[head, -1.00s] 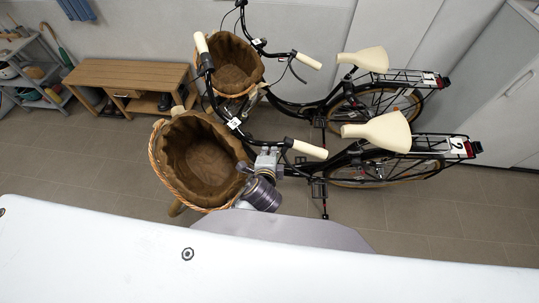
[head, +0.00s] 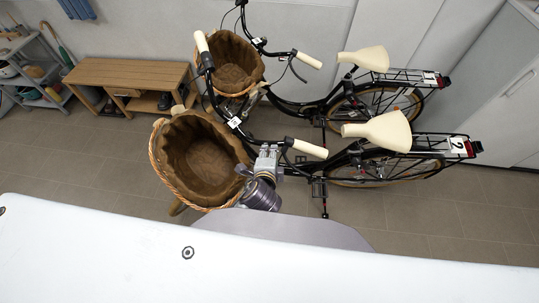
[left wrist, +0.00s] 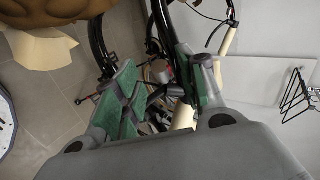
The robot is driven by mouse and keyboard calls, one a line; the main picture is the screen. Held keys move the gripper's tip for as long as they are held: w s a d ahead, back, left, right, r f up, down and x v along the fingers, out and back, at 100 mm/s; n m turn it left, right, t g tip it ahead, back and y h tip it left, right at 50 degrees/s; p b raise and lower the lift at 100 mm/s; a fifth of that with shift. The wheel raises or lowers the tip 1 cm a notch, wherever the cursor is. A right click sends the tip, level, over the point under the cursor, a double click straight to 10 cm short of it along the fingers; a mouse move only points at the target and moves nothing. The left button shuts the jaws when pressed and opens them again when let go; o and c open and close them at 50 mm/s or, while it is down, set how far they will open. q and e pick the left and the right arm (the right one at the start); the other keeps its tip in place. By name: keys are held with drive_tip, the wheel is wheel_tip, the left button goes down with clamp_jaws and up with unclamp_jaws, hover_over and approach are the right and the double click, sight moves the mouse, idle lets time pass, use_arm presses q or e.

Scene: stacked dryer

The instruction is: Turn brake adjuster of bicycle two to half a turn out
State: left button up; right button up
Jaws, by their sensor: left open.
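Bicycle two (head: 372,165) is the nearer black bicycle, with a "2" plate (head: 457,148) on its rear rack. Its cream right grip (head: 309,148) and lined wicker basket (head: 198,160) show in the head view. My left gripper (head: 269,152) is at the handlebar, between basket and grip. In the left wrist view, the green-padded fingers of my left gripper (left wrist: 163,98) stand apart, with handlebar parts and a cream grip (left wrist: 184,119) beyond and between them. I cannot make out the brake adjuster or any contact with it. My right gripper is not in view.
A second black bicycle (head: 375,102) with a basket stands close behind. A wooden bench (head: 130,72) and a grey shelf (head: 38,70) are at the left by the wall. A large white surface (head: 120,250) fills the front. Tiled floor (head: 440,210) is clear at the right.

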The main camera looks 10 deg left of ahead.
use_arm(q)
drive_tip(key=shift+v, duration=2.9)
drive_tip(key=shift+w+a+f, duration=0.1)
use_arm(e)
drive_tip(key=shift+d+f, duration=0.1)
